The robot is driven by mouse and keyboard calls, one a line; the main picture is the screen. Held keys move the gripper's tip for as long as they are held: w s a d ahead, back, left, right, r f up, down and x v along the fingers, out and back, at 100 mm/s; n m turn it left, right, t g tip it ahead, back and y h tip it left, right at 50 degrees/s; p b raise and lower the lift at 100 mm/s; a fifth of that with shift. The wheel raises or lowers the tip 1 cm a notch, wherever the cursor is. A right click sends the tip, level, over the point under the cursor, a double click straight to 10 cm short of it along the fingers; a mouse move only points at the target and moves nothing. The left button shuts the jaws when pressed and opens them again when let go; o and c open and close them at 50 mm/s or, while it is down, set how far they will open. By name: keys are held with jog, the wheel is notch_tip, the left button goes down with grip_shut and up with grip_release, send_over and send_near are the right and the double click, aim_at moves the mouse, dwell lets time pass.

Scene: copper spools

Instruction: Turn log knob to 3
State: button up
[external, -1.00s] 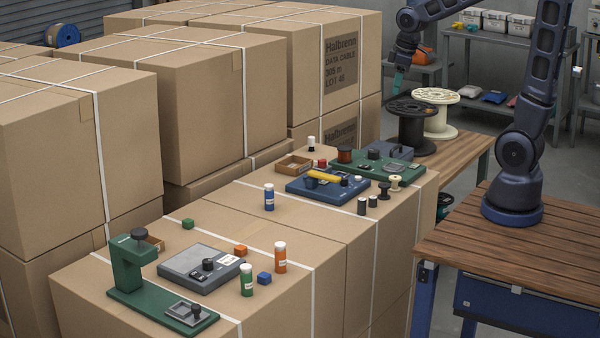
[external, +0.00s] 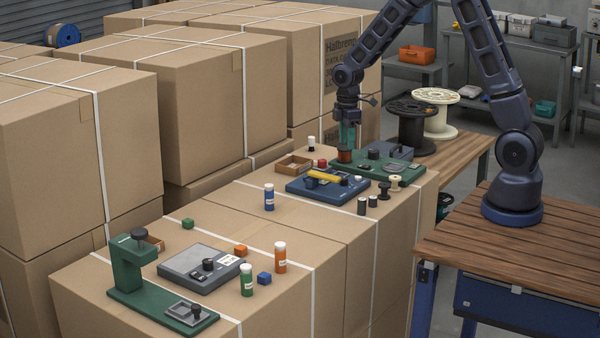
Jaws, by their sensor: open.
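No label reading "log" is legible, so I cannot tell which knob is the log knob. A black knob (external: 208,265) stands on a grey box with a pale label near the front. A black round part (external: 374,153) sits on the green board (external: 400,166) further back. A copper-brown round piece (external: 345,156) sits at that board's left end. My gripper (external: 347,148), with teal fingers, points down right over this copper-brown piece. Its jaws are open. Whether the fingers surround or touch the piece cannot be made out.
A blue device (external: 315,190) with a yellow handle lies in front of the green board. A green stand (external: 128,265) rises at the front left. Small bottles, cubes and spools stand around. Tall cartons (external: 210,90) flank the left; large spools (external: 411,125) stand behind right.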

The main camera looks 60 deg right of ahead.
aim_at(344, 178)
jog(key=f, duration=1.2)
jog(key=shift+w+a+f, duration=0.15)
jog(key=shift+w+f, duration=0.15)
jog(key=shift+f, duration=0.05)
grip_shut()
